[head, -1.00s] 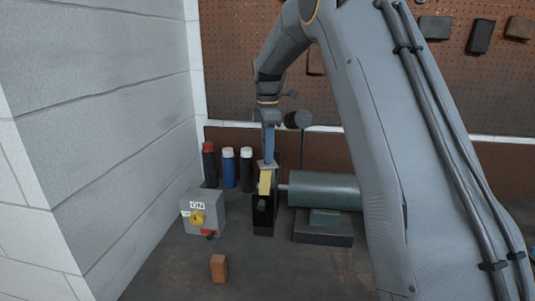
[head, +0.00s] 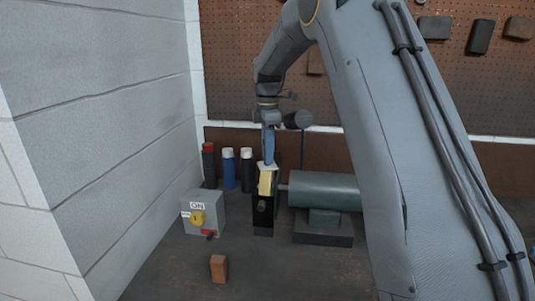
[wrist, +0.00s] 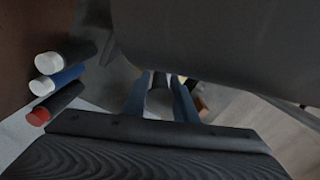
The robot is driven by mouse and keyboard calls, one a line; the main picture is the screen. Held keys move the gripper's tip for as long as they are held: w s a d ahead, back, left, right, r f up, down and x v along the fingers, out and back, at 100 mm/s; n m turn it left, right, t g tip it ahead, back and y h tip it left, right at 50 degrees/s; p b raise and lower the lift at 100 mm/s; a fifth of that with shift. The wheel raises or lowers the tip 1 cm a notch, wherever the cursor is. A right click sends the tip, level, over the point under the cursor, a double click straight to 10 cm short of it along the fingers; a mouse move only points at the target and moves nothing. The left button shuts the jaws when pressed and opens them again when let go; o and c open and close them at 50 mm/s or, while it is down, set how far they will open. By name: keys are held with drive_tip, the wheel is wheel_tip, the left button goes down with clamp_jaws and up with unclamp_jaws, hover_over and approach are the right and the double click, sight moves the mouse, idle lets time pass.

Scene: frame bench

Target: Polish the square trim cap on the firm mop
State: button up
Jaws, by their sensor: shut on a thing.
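My gripper (head: 268,158) has blue fingers pointing down over the polishing wheel. It is shut on a small, pale, flat piece, the square trim cap (head: 267,164). The cap is at the top of the pale yellow mop (head: 265,184) and looks to be against it or just above it; I cannot tell if they touch. The mop sits in a black housing (head: 263,215) at the left end of the motor. In the wrist view my two blue fingers (wrist: 160,98) show, with a grey shape between them; the cap is not clear there.
A green-grey motor (head: 325,191) stands right of the mop. A grey switch box (head: 203,214) marked ON, with a yellow knob, stands left. Several capped bottles (head: 229,169) stand behind, near the pale wall (head: 110,130). A brown block (head: 219,268) lies in front.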

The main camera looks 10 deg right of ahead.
idle(0.4)
drive_tip(key=shift+r+p, duration=0.7)
drive_tip(key=shift+r, duration=0.35)
drive_tip(key=shift+r, duration=2.95)
